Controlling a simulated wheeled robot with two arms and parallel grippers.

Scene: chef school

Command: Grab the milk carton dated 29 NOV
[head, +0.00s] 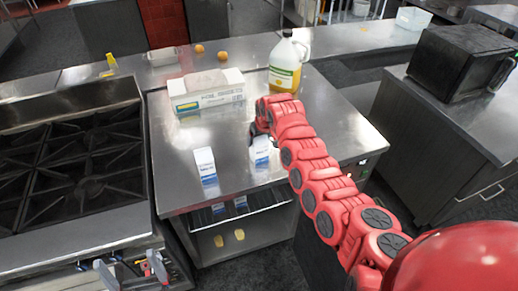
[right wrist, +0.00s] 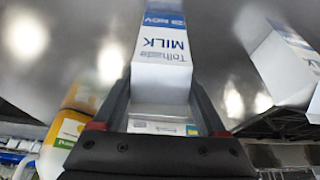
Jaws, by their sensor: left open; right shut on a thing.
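Two white and blue milk cartons stand on the steel counter (head: 225,135). My right gripper (head: 260,132) is shut on the right-hand carton (head: 261,155), reaching it from behind in the head view. In the right wrist view this carton (right wrist: 162,62) sits between the fingers and reads "MILK" and "NOV"; the day starts with 2, its second digit is unclear. I cannot tell if it is lifted. The other carton (head: 206,165) stands apart to the left; its date is unreadable. It also shows in the right wrist view (right wrist: 283,68). My left gripper (head: 131,268) is open and empty, low at the left.
A black gas stove (head: 75,155) adjoins the counter on the left. Two orange round things (head: 222,56) lie at the back.

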